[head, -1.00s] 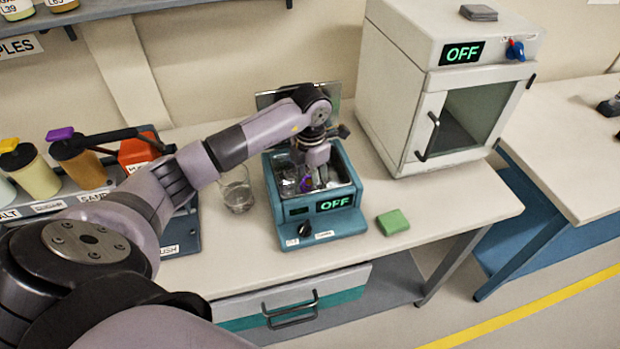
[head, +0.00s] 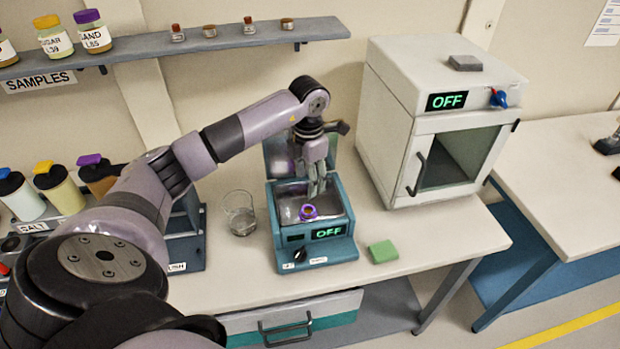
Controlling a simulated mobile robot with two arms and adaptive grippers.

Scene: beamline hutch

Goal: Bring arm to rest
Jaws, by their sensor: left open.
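My left arm reaches in from the left. Its gripper (head: 317,188) points down above the open teal bath device (head: 338,250), whose display reads OFF. The gripper is open and looks empty. A small item with a purple ring and an orange centre (head: 308,212) sits in the device's basin, just below the fingertips and apart from them. The device's lid stands raised behind the arm. My right gripper is not in view.
A glass beaker (head: 240,222) stands left of the device, and a green sponge (head: 382,252) lies to its right. A white oven (head: 400,120) reading OFF stands at the back right. A shelf (head: 215,46) with jars and small vials hangs above the arm.

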